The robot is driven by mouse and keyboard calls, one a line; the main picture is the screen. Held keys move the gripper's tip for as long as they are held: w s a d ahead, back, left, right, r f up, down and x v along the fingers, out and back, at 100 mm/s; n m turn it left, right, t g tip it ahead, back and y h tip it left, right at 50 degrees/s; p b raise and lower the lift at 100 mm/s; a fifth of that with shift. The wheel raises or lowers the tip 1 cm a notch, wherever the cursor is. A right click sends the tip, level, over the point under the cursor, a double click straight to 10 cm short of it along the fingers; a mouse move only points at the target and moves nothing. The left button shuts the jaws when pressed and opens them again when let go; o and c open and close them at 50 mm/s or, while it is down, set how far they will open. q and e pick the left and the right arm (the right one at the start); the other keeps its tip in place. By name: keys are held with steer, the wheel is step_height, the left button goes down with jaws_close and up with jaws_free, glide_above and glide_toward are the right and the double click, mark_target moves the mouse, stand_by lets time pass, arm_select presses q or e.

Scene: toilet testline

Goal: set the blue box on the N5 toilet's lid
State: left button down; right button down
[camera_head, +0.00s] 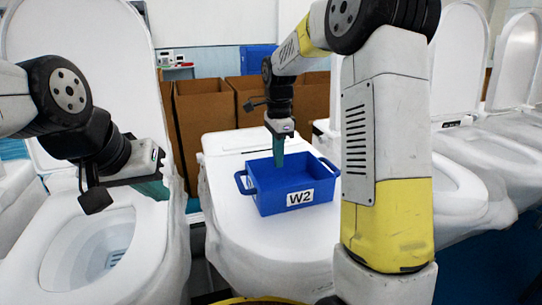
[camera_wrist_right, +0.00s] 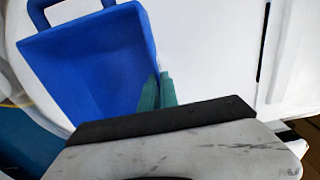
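The blue box (camera_head: 267,196) with a white W2 label sits on the closed white toilet lid (camera_head: 265,238) in the middle of the head view. No N5 marking is readable. My right gripper (camera_head: 278,155) points down at the box's back wall, with a teal finger showing inside it. In the right wrist view the box (camera_wrist_right: 90,60) fills the upper left, and the close-set teal fingertips (camera_wrist_right: 158,90) straddle its wall edge. My left gripper (camera_head: 152,187) hangs over the open toilet at the left, apart from the box; its finger gap is hidden.
The open toilet (camera_head: 100,250) at the left has its lid raised behind. More white toilets (camera_head: 470,180) stand in a row at the right. Brown cardboard boxes (camera_head: 205,110) stand behind the middle toilet. My right arm blocks part of the view right of the box.

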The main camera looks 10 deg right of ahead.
steer(key=shift+f, duration=0.15)
steer(key=c, duration=1.6)
jaws_free()
step_height(320, 180, up, 11)
steer(key=s+d+r+n+t, duration=0.1)
steer(key=s+d+r+n, duration=0.1)
steer(key=s+r+n, duration=0.3)
steer(key=s+f+n+t, duration=0.1)
steer(key=s+f+n, duration=0.1)
steer(key=s, duration=0.4)
steer(key=s+f+n+t+y, duration=0.1)
steer(key=s+f+n+t, duration=0.1)
steer(key=s+n, duration=0.3)
steer(key=s+f+n+t+y, duration=0.1)
steer(key=s+f+n+t, duration=0.1)
steer(key=s, duration=0.7)
steer(key=shift+d+f+n, duration=0.25)
steer(key=shift+f+n, duration=0.45)
steer(key=shift+n, duration=0.5)
